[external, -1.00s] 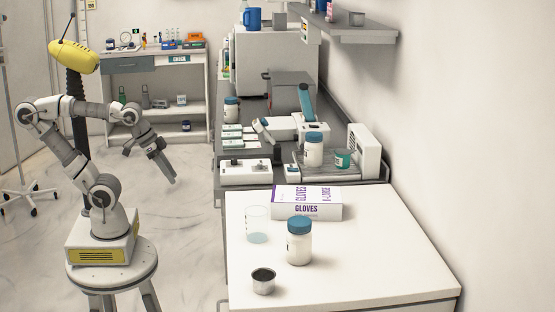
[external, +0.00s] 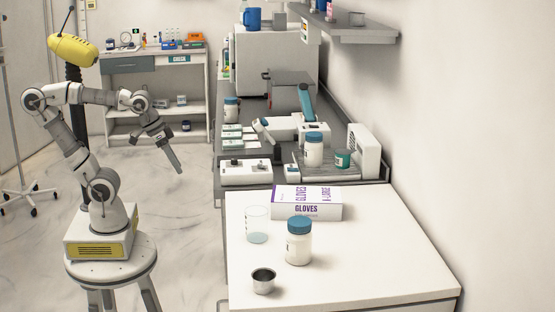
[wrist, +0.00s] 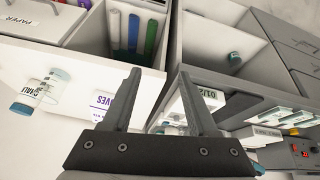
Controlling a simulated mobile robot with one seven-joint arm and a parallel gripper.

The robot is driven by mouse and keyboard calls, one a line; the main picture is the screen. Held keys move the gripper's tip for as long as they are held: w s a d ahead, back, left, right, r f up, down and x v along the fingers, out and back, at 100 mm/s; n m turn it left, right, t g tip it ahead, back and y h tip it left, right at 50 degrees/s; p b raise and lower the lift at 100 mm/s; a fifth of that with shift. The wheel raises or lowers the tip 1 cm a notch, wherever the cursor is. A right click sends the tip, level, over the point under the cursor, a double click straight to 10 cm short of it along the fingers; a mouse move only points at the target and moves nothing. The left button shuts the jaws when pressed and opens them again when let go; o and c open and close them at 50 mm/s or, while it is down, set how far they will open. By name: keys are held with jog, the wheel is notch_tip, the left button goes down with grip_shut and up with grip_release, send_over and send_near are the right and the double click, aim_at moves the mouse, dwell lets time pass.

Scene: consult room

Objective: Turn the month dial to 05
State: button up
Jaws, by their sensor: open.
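My gripper (external: 166,152) hangs over open floor, left of the counter, with its fingers pointing down and to the right. In the wrist view my gripper (wrist: 160,82) is open, with nothing between its two dark fingers. A low white box with dark knobs (external: 246,172) sits at the counter's front left edge, apart from my gripper. In the wrist view a white part printed "01/2" (wrist: 208,93) shows just right of the right finger, its text partly cut off. I cannot tell which part is the month dial or read its setting.
A glove box (external: 307,203), a blue-capped bottle (external: 299,246), a beaker (external: 257,225) and a metal cup (external: 263,281) stand on the white front table. Green-and-white packs (external: 233,136) lie behind the knobbed box. Floor between my base and the counter is clear.

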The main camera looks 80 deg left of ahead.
jog(key=w+a+r+n+g+p, duration=0.2)
jog(key=w+a+r+n+p, duration=0.1)
jog(key=w+r+n+p, duration=0.4)
notch_tip(320, 180, up, 6)
jog(key=n+g+p, duration=0.4)
jog(key=n+p, duration=0.7)
jog(key=p, duration=0.3)
send_over(234, 160)
jog(key=shift+t, duration=0.3)
jog(key=f, duration=1.7)
jog(key=shift+a+f, duration=0.2)
jog(key=shift+f, duration=0.15)
grip_shut()
